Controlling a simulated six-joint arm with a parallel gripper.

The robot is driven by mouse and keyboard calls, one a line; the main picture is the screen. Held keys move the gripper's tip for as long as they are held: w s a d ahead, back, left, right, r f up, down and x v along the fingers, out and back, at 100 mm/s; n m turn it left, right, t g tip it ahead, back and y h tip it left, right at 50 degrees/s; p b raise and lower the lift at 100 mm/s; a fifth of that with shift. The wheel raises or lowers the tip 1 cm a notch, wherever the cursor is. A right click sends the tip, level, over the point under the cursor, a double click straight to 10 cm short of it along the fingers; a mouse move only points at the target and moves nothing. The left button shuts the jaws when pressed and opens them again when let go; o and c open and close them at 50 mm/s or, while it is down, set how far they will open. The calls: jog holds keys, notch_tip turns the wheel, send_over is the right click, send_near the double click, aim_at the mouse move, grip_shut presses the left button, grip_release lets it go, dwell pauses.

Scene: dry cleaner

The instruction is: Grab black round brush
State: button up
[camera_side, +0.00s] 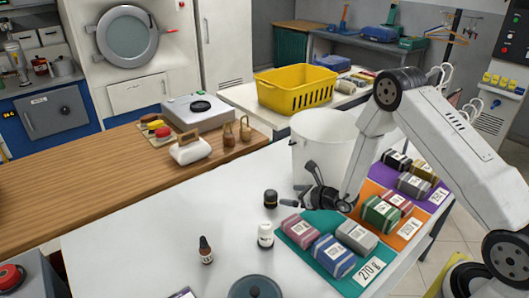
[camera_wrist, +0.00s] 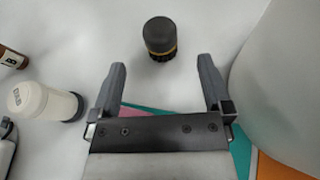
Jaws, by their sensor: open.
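The black round brush (camera_side: 270,198) stands upright on the white table, left of my gripper (camera_side: 298,186) in the side view. In the wrist view the brush (camera_wrist: 160,38) is a dark cylinder with a thin yellowish band. It lies beyond the fingertips, roughly centred between them. My gripper (camera_wrist: 161,66) is open, its two grey fingers apart with nothing between them. The brush is not touched by either finger.
A white bottle with a dark end (camera_side: 265,235) and a brown dropper bottle (camera_side: 206,249) stand near the brush. A large white bucket (camera_side: 318,138) is close behind my gripper. Folded bundles lie on teal (camera_side: 295,226), orange and purple mats to the right.

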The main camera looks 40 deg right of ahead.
aim_at(271, 192)
jog(key=shift+x, duration=1.35)
jog(key=shift+x, duration=2.55)
jog(key=c, duration=1.3)
jog(key=shift+o, duration=0.2)
jog(key=shift+r, duration=0.1)
